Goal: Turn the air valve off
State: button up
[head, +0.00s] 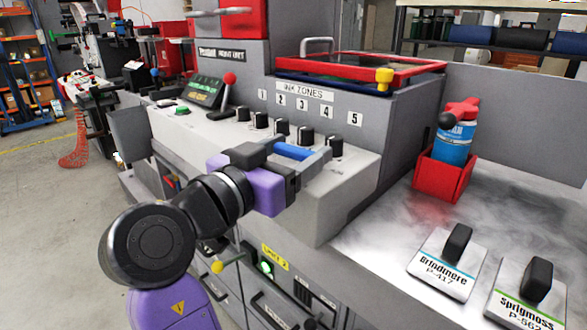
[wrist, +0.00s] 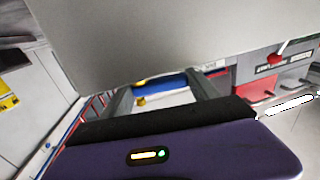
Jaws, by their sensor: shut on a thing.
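My gripper (head: 306,160) is in front of the sloped ink-zone panel, with its fingers reaching right. A blue bar (head: 293,151) lies between the fingers, and the jaws are shut on it. In the wrist view the same blue bar (wrist: 163,82) spans the gap between the two grey fingers. It looks like a handle, but I cannot tell for sure that it belongs to the air valve. Its mounting is hidden by the gripper and the grey panel. Small yellow parts show beside the bar in the wrist view.
Black knobs (head: 307,136) and a red-tipped lever (head: 229,92) stand on the panel just behind the gripper. A yellow-balled lever (head: 218,266) is below my arm. A red holder (head: 443,175) with a blue bottle and two labelled plates (head: 448,264) occupy the right counter.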

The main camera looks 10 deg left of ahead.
jog(key=shift+w+d+f+m+g+h+b, duration=0.1)
jog(key=shift+m+g+h+b, duration=0.2)
jog(key=shift+m+g+h, duration=0.25)
jog(key=shift+w+m+g+h+b, duration=0.1)
jog(key=shift+m+g+h+b, duration=0.15)
jog(key=shift+m+h, duration=0.35)
jog(key=shift+h, duration=0.35)
jog(key=o, duration=1.4)
jog(key=shift+c, duration=0.2)
jog(key=v, duration=0.7)
jog(key=shift+s+a, duration=0.2)
jog(key=shift+s, duration=0.1)
jog(key=shift+a, duration=0.1)
